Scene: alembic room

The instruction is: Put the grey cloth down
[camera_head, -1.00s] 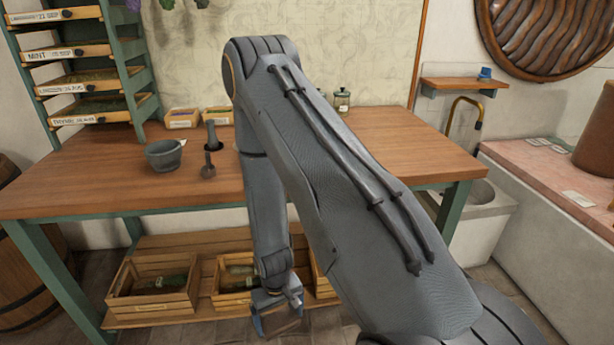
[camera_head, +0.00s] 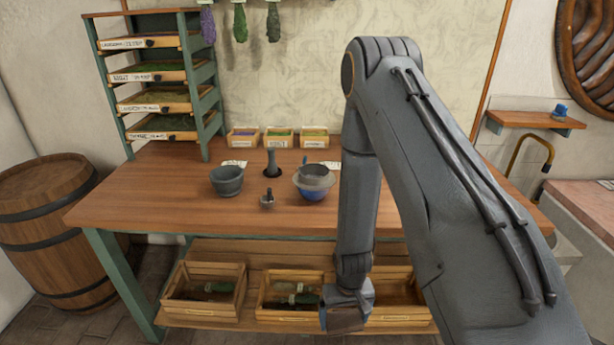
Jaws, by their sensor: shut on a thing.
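My gripper (camera_head: 346,315) hangs low in front of the bench's lower shelf, below the level of the table top. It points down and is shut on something. A small dull grey-brown patch shows at its tip; the grey cloth cannot be made out clearly there. No grey cloth shows on the visible table top. My arm hides the right part of the bench.
The wooden bench (camera_head: 150,198) holds a grey mortar (camera_head: 227,182), a blue bowl with a sieve (camera_head: 313,184), a small dark tool (camera_head: 268,200) and small boxes. Crates (camera_head: 203,303) fill the lower shelf. A barrel (camera_head: 50,235) stands left. The front left of the top is clear.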

